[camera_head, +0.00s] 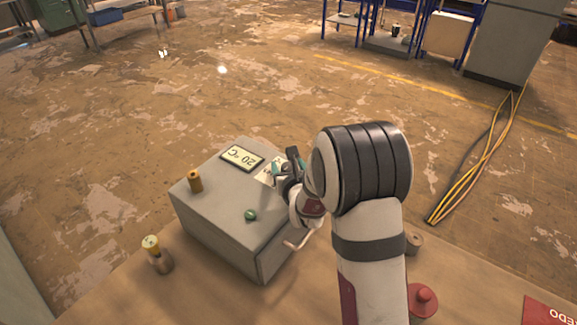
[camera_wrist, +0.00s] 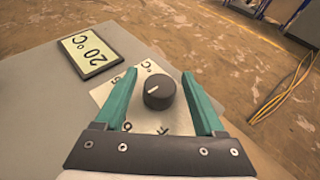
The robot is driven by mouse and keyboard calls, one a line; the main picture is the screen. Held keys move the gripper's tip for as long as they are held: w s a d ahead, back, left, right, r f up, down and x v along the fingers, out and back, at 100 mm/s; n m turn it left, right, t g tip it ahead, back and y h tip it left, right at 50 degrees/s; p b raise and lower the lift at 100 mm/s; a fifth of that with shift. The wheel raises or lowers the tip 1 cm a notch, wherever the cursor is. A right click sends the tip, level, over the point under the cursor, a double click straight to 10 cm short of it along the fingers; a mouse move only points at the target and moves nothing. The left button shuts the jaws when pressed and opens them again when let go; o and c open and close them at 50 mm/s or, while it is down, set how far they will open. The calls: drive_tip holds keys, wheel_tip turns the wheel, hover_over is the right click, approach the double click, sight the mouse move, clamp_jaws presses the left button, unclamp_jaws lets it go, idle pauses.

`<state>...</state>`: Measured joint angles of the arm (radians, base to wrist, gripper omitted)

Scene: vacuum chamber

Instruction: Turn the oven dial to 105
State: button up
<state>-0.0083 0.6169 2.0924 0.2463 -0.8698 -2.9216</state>
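The oven (camera_head: 225,215) is a grey box on the table, with a display (camera_head: 242,158) that reads 20 °C. The display also shows in the wrist view (camera_wrist: 91,50). The dial (camera_wrist: 159,94) is a black round knob with a white pointer line, on a pale plate (camera_wrist: 128,98) with partly hidden markings. My gripper (camera_wrist: 163,92) is open, its two teal fingers on either side of the dial with gaps to it. In the head view my gripper (camera_head: 287,170) is over the oven's far right part, and it hides most of the dial there.
A brass cylinder (camera_head: 195,181) and a small green knob (camera_head: 250,214) are on the oven top. A brass-topped piece (camera_head: 157,256) stands on the table to the left. A red round object (camera_head: 424,301) is at the right, near a red sign (camera_head: 549,312).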

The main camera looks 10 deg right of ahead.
drive_tip(key=v, duration=1.2)
drive_tip(key=w+m, duration=0.1)
drive_tip(key=m, duration=0.1)
drive_tip(key=w+d+m+g, duration=0.1)
drive_tip(key=w+m, duration=0.1)
drive_tip(key=w+d+m+g, duration=0.1)
drive_tip(key=m, duration=0.1)
drive_tip(key=shift+w+d+m+h, duration=0.15)
drive_tip(key=shift+w+m+h, duration=0.15)
drive_tip(key=shift+m+h, duration=0.1)
drive_tip(key=w+r+m+g, duration=0.1)
drive_tip(key=m, duration=0.2)
drive_tip(key=w+d+m+g, duration=0.1)
drive_tip(key=m, duration=0.3)
drive_tip(key=w+d+r+m+g, duration=0.1)
drive_tip(key=m, duration=0.2)
drive_tip(key=shift+w+r+m+g+y, duration=0.2)
drive_tip(key=shift+r+m+g+y, duration=0.1)
drive_tip(key=shift+r, duration=0.05)
wheel_tip(320, 180, up, 8)
drive_tip(key=s+m+g+y, duration=0.2)
drive_tip(key=m+g, duration=0.2)
drive_tip(key=m, duration=0.9)
drive_tip(key=x, duration=0.5)
drive_tip(key=a+x, duration=0.1)
drive_tip(key=x, duration=0.9)
drive_tip(key=shift+s+a, duration=0.3)
